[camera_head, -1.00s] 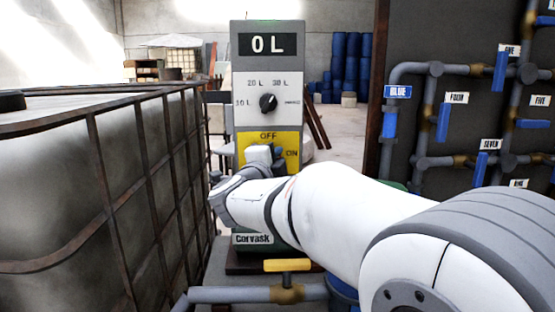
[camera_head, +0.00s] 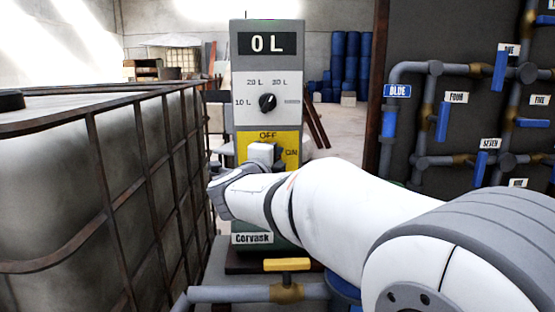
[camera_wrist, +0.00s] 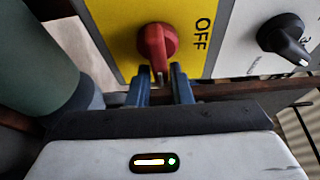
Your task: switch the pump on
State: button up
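The Corvask pump panel (camera_head: 245,100) stands upright in the middle of the head view, its display reading 0 L. Its yellow switch plate (camera_head: 246,142) carries OFF at the top and ON at the right. In the wrist view the red switch knob (camera_wrist: 158,42) has its handle toward the bottom of the picture, away from the OFF label and toward the panel's ON side. My gripper (camera_wrist: 162,80) is open, one finger on each side of the handle's end. Contact is unclear. In the head view my gripper (camera_head: 268,153) covers the knob.
A black litre dial (camera_head: 267,103) sits above the switch plate. A caged tank (camera_head: 60,190) fills the left. A yellow-handled valve (camera_head: 287,265) is below the panel. Blue-handled valves and pipes (camera_head: 436,68) hang on a dark board at the right.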

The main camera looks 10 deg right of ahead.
jog(key=o, duration=0.3)
jog(key=shift+p+v, duration=0.65)
jog(key=shift+v, duration=3.25)
